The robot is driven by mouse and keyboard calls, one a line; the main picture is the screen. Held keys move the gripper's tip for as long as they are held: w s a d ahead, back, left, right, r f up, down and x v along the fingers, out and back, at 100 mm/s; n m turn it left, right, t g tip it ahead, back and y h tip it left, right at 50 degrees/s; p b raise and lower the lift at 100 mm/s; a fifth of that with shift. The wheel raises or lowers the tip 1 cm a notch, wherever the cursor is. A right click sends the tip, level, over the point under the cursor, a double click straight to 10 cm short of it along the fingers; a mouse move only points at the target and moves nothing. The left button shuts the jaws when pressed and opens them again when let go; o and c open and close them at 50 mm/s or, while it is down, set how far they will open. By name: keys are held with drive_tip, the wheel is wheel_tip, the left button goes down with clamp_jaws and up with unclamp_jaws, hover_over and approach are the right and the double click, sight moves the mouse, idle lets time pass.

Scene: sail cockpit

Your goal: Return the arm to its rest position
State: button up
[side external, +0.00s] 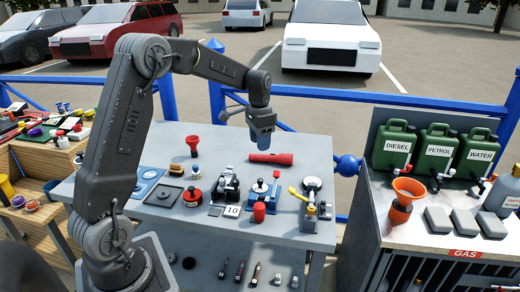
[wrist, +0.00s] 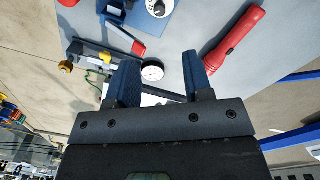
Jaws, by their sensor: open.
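My gripper (side external: 261,136) hangs above the grey worktable (side external: 157,225), near its back edge, with my arm bent over from the left. In the wrist view my gripper (wrist: 160,75) shows two blue fingers spread apart with nothing held between them. A round white gauge (wrist: 152,71) shows beyond the gap between the fingers. A red flashlight (side external: 271,158) lies on the table below and just right of my gripper. The flashlight (wrist: 234,41) also shows to the right of the fingers in the wrist view.
The table holds a red funnel-like piece (side external: 193,144), a black device (side external: 226,182), a blue device (side external: 261,191) and a gauge stand (side external: 312,190). A bench with green jerrycans (side external: 394,145) and an orange funnel (side external: 405,197) stands right. Blue railing (side external: 325,95) runs behind.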

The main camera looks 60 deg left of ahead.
drive_tip(key=shift+r, duration=0.1)
drive_tip(key=s+d+r+t, duration=0.1)
drive_tip(key=s+d+r, duration=0.4)
drive_tip(key=d+r, duration=0.15)
drive_tip(key=s+d+r+n+t, duration=0.1)
drive_tip(key=s+d+t, duration=0.1)
drive_tip(key=s+d, duration=0.4)
drive_tip(key=s+d+r+t, duration=0.1)
drive_tip(key=s+d+t, duration=0.1)
drive_tip(key=s+d, duration=0.5)
drive_tip(key=s, duration=0.5)
drive_tip(key=shift+r+n, duration=0.2)
drive_tip(key=shift+n, duration=0.2)
drive_tip(key=shift+o, duration=0.3)
drive_tip(key=shift+s+d+f+t, duration=0.15)
drive_tip(key=shift+s+t, duration=0.15)
drive_tip(key=o, duration=0.3)
drive_tip(key=shift+s+f, duration=0.1)
drive_tip(key=shift+s, duration=0.1)
drive_tip(key=shift+o, duration=0.9)
